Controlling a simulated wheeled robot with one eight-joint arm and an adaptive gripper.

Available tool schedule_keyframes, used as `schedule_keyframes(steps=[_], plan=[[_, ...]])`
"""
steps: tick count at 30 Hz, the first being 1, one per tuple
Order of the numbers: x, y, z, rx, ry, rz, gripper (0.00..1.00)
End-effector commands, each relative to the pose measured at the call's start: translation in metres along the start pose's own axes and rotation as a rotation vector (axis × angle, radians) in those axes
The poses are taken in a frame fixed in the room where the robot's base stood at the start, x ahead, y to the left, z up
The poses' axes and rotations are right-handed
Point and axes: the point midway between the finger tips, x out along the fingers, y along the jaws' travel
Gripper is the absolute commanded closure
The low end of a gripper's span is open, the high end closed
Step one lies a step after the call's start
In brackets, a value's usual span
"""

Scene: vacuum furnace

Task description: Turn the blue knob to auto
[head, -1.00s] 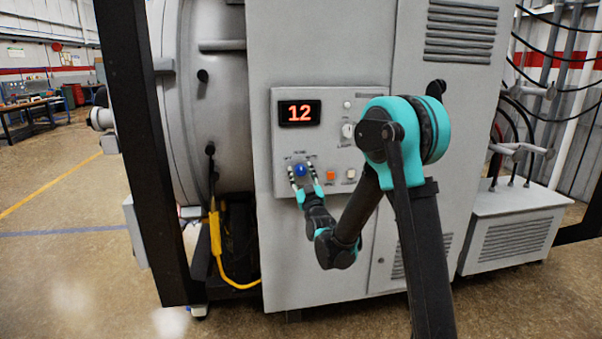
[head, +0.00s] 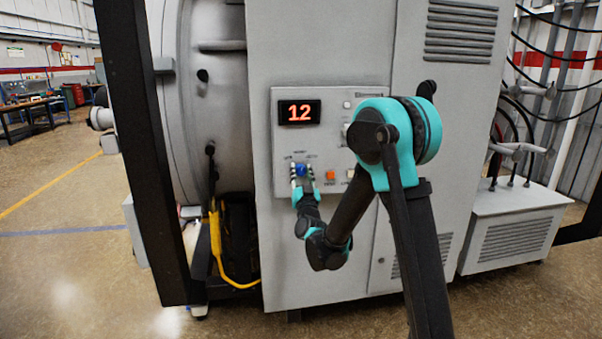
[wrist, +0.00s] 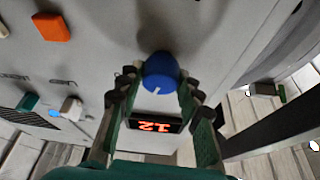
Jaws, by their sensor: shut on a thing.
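The blue knob (head: 301,170) is on the grey control panel (head: 345,105), below the red display reading 12 (head: 299,112). Small labels sit above and beside it, too small to read surely. My gripper (head: 302,175) reaches it from below, with one finger on each side. In the wrist view the blue knob (wrist: 160,70) sits between the fingertips of my gripper (wrist: 160,82), which is shut on it. A short white mark shows on the knob's face, towards the display in that view. The finger pads partly hide the knob's sides.
An orange button (head: 330,175) and a pale switch, partly hidden by my arm, are right of the knob. The orange button (wrist: 51,27) also shows in the wrist view. A dark post (head: 150,150) and a yellow hose (head: 216,245) stand to the left.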

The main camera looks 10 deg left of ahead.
Motion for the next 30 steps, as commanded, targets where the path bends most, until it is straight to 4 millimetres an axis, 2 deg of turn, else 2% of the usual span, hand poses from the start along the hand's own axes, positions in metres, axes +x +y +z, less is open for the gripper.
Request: schedule_keyframes(steps=[15, 30], plan=[[-0.0012, -0.0007, 0.0004, 0.389, -0.002, 0.159, 0.94], [-0.0014, 0.0006, 0.0001, 0.529, -0.001, 0.219, 0.94]])
